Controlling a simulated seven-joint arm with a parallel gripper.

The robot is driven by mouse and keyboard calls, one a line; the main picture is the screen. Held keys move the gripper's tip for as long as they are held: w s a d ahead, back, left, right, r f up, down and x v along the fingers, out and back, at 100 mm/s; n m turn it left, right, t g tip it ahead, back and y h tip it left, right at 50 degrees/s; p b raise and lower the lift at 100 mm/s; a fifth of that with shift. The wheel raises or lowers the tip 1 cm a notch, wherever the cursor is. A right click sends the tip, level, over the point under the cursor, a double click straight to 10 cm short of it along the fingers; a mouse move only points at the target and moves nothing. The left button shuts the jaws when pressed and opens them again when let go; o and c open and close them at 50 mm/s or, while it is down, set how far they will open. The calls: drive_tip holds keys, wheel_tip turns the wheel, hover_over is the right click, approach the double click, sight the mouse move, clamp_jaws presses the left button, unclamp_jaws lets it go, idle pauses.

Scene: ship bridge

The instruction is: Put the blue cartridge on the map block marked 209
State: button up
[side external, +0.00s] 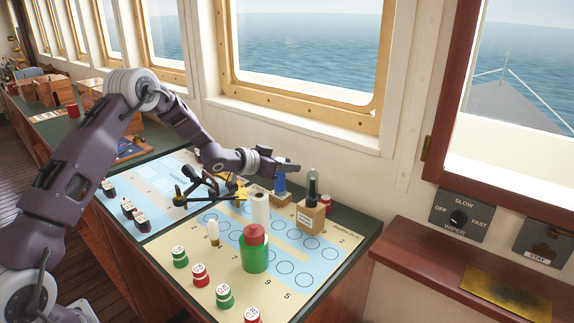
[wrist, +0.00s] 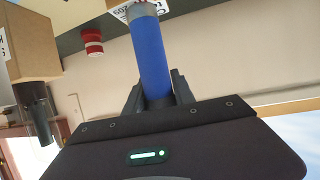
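The blue cartridge (side external: 281,183) is upright at a small wooden block (side external: 283,199) at the back of the chart table. In the wrist view the cartridge (wrist: 151,55) is a blue cylinder with grey ends. A white label reading 209 (wrist: 124,12) shows behind its far end. I cannot tell whether the cartridge rests on the block or hovers just above. My gripper (side external: 287,168) is over the cartridge, pointing down. In the wrist view my gripper's fingers (wrist: 155,88) lie close against both sides of the cartridge's near end and appear shut on it.
A labelled wooden block (side external: 310,217) with a dark, clear-topped cylinder (side external: 312,188) stands close to the right. A red piece (side external: 325,203) is behind it. The window wall is close behind.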

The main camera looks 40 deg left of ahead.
drive_tip(key=o, duration=0.4)
drive_tip(key=v, duration=1.2)
drive_tip(key=shift+r, duration=0.25)
drive_tip(key=s+d+r+n+g+y, duration=0.1)
drive_tip(key=s+d+r+g+y, duration=0.3)
drive_tip(key=s+r, duration=0.65)
drive_tip(key=s+d+g, duration=0.1)
drive_tip(key=s+d, duration=0.2)
drive_tip(key=s, duration=0.6)
drive_tip(key=s+d+f+g+h, duration=0.1)
drive_tip(key=s+d, duration=0.2)
drive_tip(key=s, duration=0.6)
drive_tip(key=s+d+g, duration=0.1)
drive_tip(key=s+d, duration=0.3)
drive_tip(key=s, duration=0.5)
drive_tip(key=shift+f+n+g+h, duration=0.3)
drive_tip(key=shift+n+g+h, duration=0.1)
